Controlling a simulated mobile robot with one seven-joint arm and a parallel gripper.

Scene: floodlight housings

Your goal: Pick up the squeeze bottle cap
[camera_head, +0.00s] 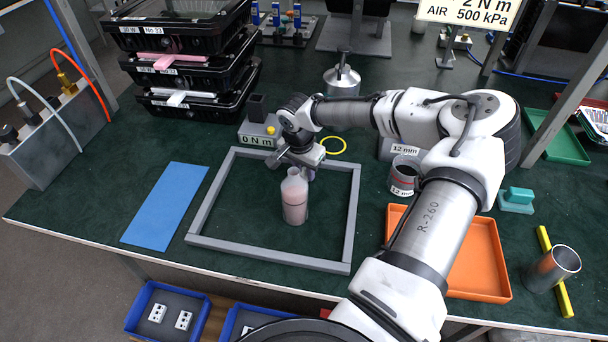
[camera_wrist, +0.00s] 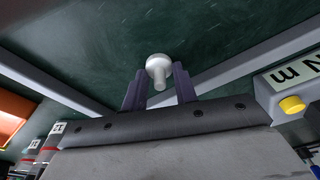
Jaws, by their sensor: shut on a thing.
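The squeeze bottle (camera_head: 294,198) stands upright on the green bench, inside a grey square frame. It is translucent with pinkish contents, and its pale top is partly behind my gripper. My gripper (camera_head: 297,158) is right at the bottle's top. In the wrist view a small white cap (camera_wrist: 158,68), round with a narrower stem, sits between the two dark fingers of my gripper (camera_wrist: 160,86), which are shut on it. In the head view I cannot clearly make out the cap, nor tell whether it is apart from the bottle.
The grey frame (camera_head: 203,208) surrounds the bottle. A blue mat (camera_head: 165,205) lies to the left and an orange tray (camera_head: 478,262) to the right. A torque block (camera_head: 260,130) and a yellow ring (camera_head: 333,145) are behind. Stacked black cases (camera_head: 195,75) stand at the back left.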

